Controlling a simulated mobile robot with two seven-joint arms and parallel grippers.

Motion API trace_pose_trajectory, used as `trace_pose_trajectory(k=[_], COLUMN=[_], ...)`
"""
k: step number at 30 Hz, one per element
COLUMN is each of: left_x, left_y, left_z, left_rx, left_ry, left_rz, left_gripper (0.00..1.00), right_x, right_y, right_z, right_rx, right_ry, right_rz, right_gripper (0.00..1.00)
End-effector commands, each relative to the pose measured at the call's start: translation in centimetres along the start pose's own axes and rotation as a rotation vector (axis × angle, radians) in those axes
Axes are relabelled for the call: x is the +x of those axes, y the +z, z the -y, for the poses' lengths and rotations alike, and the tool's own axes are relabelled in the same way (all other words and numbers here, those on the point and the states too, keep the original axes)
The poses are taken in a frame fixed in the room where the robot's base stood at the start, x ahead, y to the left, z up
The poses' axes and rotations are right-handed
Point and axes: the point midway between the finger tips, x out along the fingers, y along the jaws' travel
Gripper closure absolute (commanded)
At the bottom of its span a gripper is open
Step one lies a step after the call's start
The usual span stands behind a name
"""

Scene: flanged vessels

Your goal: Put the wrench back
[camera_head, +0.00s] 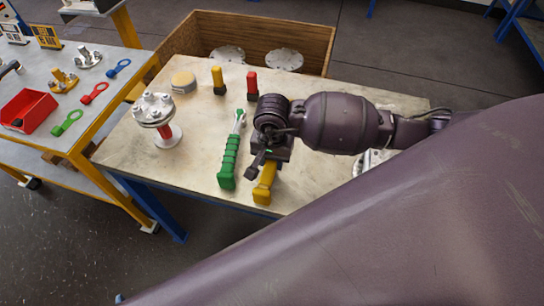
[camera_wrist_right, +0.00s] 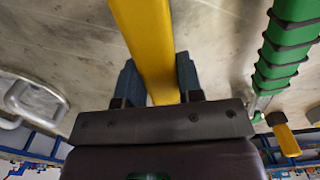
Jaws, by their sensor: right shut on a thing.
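A wrench with a yellow handle (camera_head: 264,187) is in my right gripper (camera_head: 267,163) over the front of the pale table. In the right wrist view the yellow handle (camera_wrist_right: 143,35) runs between the two blue-grey fingers of the right gripper (camera_wrist_right: 158,72), which are shut on it. The wrench's head is hidden under my arm in the head view. I cannot tell whether the handle touches the tabletop. A green-handled wrench (camera_head: 229,160) lies just left of it, apart from the gripper; its handle also shows in the wrist view (camera_wrist_right: 285,50). My left gripper is not in view.
On the pale table (camera_head: 190,180) stand a flanged vessel (camera_head: 154,109), a tan disc (camera_head: 183,81), a yellow tool (camera_head: 217,80) and a red tool (camera_head: 252,85). A wooden crate (camera_head: 300,38) is behind. A left table holds a red bin (camera_head: 30,110) and small coloured wrenches (camera_head: 68,123).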

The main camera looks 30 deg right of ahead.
Motion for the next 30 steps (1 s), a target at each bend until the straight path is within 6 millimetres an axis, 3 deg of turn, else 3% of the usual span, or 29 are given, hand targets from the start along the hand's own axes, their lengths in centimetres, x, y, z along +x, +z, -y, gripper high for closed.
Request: trace_pose_trajectory(k=[28,29,30], left_x=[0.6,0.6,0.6], left_y=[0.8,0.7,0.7], left_z=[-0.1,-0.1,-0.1], left_rx=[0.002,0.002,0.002], left_ry=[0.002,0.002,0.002], left_rz=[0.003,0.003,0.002], left_gripper=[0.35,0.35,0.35], right_x=[1.0,1.0,0.9], right_y=[-0.1,-0.1,-0.1], right_z=[0.1,0.1,0.1], right_rx=[-0.001,-0.001,-0.001], right_ry=[-0.002,-0.003,-0.003], right_rz=[-0.001,-0.002,-0.002], right_gripper=[0.94,0.63,0.57])
